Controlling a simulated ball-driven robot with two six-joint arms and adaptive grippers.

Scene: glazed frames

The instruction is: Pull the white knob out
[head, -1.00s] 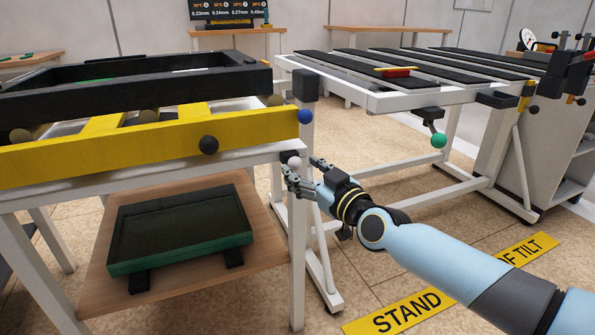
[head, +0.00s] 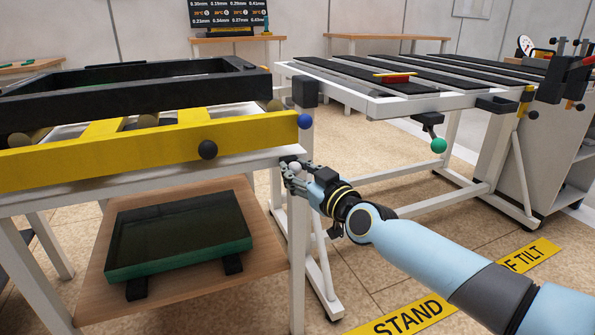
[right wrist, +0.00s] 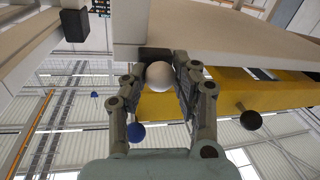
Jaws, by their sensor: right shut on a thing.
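The white knob (head: 294,166) is a small ball at the right front corner of the left table, below its white top. It also shows in the right wrist view (right wrist: 159,75), in front of a dark mount. My right gripper (head: 293,174) is shut on the knob, with one finger on each side of it; it fills the lower part of the right wrist view (right wrist: 160,90). The fingers partly hide the knob in the head view. My left gripper is not in view.
A blue knob (head: 305,121) sits just above, and a black knob (head: 208,149) is on the yellow beam (head: 150,147). A green knob (head: 438,146) hangs under the right table (head: 385,104). A green-edged tray (head: 180,262) lies on the lower shelf. Floor between the tables is open.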

